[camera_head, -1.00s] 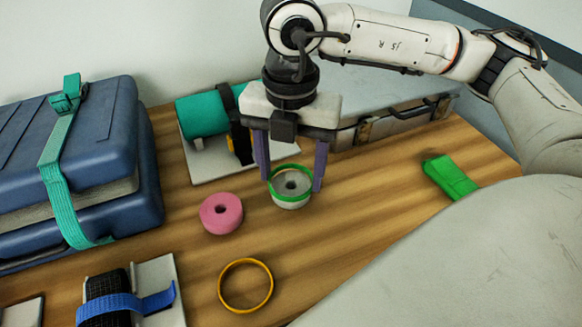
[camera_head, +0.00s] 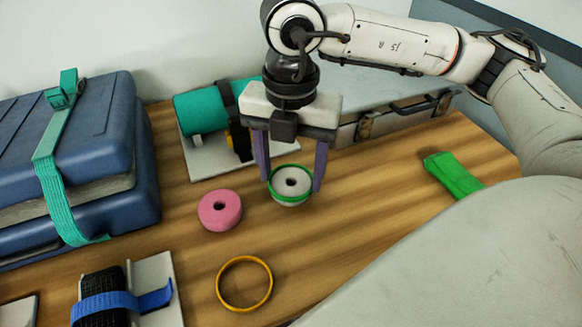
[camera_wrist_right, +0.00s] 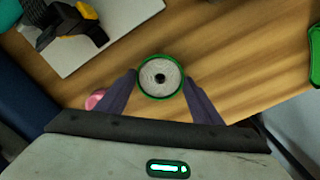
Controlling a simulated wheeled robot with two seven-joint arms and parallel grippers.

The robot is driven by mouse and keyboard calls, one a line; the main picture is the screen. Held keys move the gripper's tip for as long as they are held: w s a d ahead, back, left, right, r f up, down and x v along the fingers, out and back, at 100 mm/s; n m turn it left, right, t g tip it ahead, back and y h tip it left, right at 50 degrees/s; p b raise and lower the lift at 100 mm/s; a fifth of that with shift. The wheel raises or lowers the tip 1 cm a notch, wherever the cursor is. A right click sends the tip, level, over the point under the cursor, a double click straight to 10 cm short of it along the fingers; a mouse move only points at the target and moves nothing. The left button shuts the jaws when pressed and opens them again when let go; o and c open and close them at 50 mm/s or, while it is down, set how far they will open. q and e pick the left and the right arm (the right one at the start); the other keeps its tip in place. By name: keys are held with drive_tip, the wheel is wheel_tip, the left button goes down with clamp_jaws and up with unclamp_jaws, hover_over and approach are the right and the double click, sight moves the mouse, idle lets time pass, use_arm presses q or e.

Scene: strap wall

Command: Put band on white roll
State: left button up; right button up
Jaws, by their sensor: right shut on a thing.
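The white roll (camera_head: 291,180) stands upright on the wooden table, its round top and dark centre hole in view. The green band (camera_head: 275,197) is around the roll near its top; how far down it sits at the back is hard to tell. My right gripper (camera_head: 292,184) points down over the roll, its purple fingers on either side, shut on the green band. In the right wrist view the band (camera_wrist_right: 161,98) rings the roll (camera_wrist_right: 160,72) between the fingertips (camera_wrist_right: 161,82). My left gripper is not in view.
A pink roll (camera_head: 220,210) stands close on the left and an orange band (camera_head: 244,284) lies in front. A board with a teal roll (camera_head: 200,113) and a grey case (camera_head: 390,118) stand behind. A blue strapped case (camera_head: 90,150) is left; a green item (camera_head: 455,178) lies right.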

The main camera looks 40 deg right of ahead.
drive_tip(key=shift+f+b, duration=0.45)
drive_tip(key=shift+b, duration=0.1)
idle(0.9)
drive_tip(key=o, duration=1.1)
drive_tip(key=shift+r, duration=0.2)
wheel_tip(320, 180, up, 8)
drive_tip(key=p, duration=0.5)
drive_tip(key=shift+f+p, duration=0.15)
drive_tip(key=shift+p, duration=0.15)
